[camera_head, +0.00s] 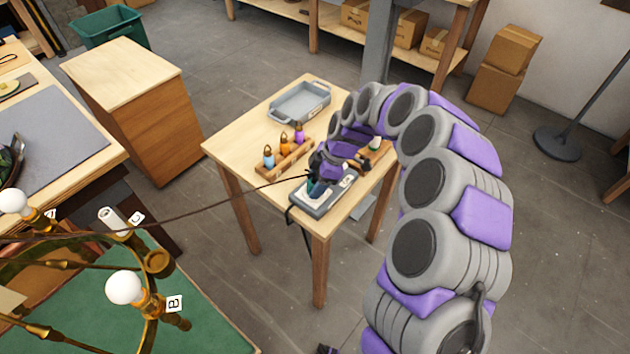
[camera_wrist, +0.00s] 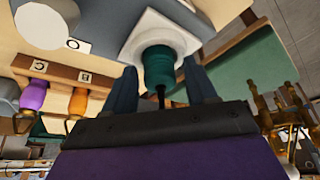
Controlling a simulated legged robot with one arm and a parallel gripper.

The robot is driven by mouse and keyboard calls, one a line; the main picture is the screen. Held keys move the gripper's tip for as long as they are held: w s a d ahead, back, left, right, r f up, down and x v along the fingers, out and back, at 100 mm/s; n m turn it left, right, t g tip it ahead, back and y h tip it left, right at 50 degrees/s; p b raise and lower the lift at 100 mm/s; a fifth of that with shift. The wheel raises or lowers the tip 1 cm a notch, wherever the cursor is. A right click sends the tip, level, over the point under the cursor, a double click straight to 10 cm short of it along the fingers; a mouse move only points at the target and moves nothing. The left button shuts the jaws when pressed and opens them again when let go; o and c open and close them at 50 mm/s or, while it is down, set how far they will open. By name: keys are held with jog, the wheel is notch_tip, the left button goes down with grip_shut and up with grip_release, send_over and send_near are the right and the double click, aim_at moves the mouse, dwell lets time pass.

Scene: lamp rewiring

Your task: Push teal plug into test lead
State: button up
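The teal plug (camera_wrist: 164,68) is between the two fingers of my gripper (camera_wrist: 163,78) in the wrist view, with its dark cord trailing back toward the palm. The fingers lie close against both sides of it. Its far end meets a white square plate (camera_wrist: 136,38) on the grey tester box; how deep it sits is hidden. In the head view my gripper (camera_head: 318,178) is low over the grey tester box (camera_head: 326,203), and a little teal shows beneath it. No separate test lead can be made out clearly.
A grey tray (camera_head: 300,101) is behind. A long cord (camera_head: 190,207) stretches from the brass lamp frame (camera_head: 150,303) to my gripper. My arm covers the table's right side.

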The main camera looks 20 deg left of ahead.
jog(key=shift+o, duration=0.7)
jog(key=p+v, duration=0.3)
jog(key=v, duration=1.3)
jog(key=s+d+r+m, duration=0.4)
jog(key=s+d+r, duration=0.1)
jog(key=s+r, duration=0.25)
jog(key=s+d+f+m+h, duration=0.1)
jog(key=s+d+m+h, duration=0.1)
jog(key=s+d+m, duration=0.7)
jog(key=s+d+f+m+h, duration=0.2)
jog(key=s+d+m, duration=0.7)
jog(key=s, duration=1)
jog(key=shift+s+d+f+m, duration=0.25)
jog(key=shift+s+d+m, duration=0.1)
jog(key=shift+d, duration=0.6)
